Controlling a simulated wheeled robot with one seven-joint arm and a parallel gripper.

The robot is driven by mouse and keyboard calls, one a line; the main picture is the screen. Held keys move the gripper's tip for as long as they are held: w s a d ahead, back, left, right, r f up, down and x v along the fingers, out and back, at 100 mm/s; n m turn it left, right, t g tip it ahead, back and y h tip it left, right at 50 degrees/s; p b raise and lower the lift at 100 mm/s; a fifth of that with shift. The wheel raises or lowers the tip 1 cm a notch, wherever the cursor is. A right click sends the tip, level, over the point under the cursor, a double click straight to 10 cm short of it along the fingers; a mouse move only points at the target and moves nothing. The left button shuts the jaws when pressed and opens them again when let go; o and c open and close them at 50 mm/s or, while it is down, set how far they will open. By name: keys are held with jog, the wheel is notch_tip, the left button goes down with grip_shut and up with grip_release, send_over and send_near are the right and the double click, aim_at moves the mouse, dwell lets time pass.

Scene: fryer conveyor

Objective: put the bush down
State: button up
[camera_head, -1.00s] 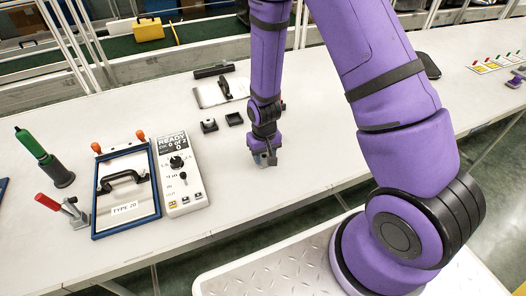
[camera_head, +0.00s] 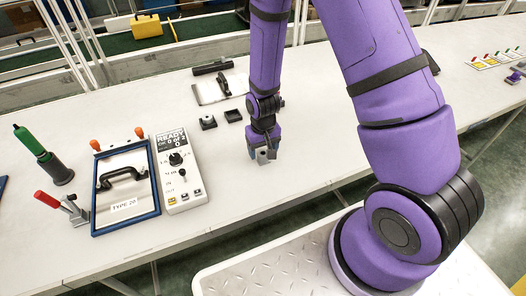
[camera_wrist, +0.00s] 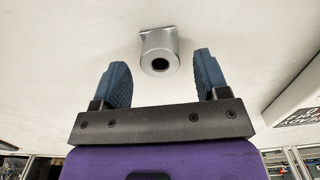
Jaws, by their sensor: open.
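The bush (camera_wrist: 160,52) is a short grey metal cylinder with a dark round hole in its end, joined to a flat squarish part. In the wrist view it is on the white table, just beyond my blue fingertips and between their lines, apart from both. My gripper (camera_wrist: 164,78) is open and empty. In the head view my gripper (camera_head: 263,153) is low over the table, right of the control box. A small grey shape shows between the fingers there, partly hidden by them.
A control box (camera_head: 178,172) and a blue-framed plate (camera_head: 126,188) with a black handle stand left of my gripper.

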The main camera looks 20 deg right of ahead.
jog(key=s+d+r+t, duration=0.1)
jog(key=s+d+r, duration=0.15)
jog(key=r, duration=1.25)
jog(key=s+d+r+t, duration=0.1)
jog(key=s+r+t, duration=0.15)
jog(key=r, duration=1.25)
jog(key=s+d+r+t, duration=0.1)
jog(key=s+d+r, duration=0.2)
jog(key=s+r, duration=0.9)
jog(key=s, duration=0.4)
jog(key=shift+d+t, duration=0.2)
jog(key=shift+t, duration=0.15)
